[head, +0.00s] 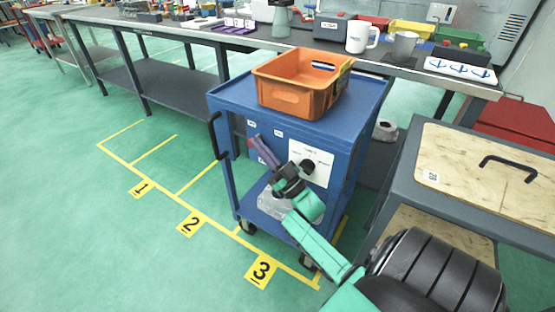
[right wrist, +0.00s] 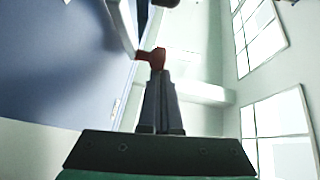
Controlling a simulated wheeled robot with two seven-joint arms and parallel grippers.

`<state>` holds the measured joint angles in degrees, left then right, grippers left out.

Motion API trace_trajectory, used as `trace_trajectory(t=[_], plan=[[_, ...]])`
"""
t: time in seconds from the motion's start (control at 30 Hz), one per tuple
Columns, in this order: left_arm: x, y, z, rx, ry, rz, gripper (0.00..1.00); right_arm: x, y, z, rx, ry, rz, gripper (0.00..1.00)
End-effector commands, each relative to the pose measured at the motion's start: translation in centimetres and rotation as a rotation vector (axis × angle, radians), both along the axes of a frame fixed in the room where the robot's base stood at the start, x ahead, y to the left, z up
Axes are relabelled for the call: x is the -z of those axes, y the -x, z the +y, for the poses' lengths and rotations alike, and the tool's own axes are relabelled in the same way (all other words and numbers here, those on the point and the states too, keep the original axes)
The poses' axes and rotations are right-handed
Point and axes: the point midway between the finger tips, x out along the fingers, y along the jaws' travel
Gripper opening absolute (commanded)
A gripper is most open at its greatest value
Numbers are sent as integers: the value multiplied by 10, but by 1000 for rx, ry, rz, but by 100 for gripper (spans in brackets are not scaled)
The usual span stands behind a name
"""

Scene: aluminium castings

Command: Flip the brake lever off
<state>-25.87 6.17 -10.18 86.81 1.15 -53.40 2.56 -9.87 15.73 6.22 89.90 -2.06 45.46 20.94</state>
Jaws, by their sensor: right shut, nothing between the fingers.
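The blue cart (head: 350,118) stands in the middle of the head view, with labels and a white sheet (head: 322,172) on its near side. A small red piece, which looks like the end of the brake lever (head: 252,142), shows at that side. It also shows as a red block (right wrist: 150,57) in the right wrist view. My right gripper (head: 258,147) is shut and empty, reaching up across the cart's side. Its fingertips (right wrist: 158,74) are right at the red block; I cannot tell if they touch. The lever's position is unclear. My left gripper is out of view.
An orange crate (head: 290,98) sits on the cart top. A black handle (head: 214,135) sticks out at the cart's left. A wood-topped cart (head: 470,165) stands close on the right, and a long bench (head: 200,35) runs behind. The marked floor at left is clear.

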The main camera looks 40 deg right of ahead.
Motion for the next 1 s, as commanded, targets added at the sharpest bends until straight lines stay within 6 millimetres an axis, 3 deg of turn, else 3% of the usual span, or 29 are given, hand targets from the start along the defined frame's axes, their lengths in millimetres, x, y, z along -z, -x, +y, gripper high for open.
trace_trajectory(t=[0.43,1.0], plan=[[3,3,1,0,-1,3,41,-1,-8,2,0,-1,0,0],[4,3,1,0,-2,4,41,2,-5,2,0,-1,1,0]])
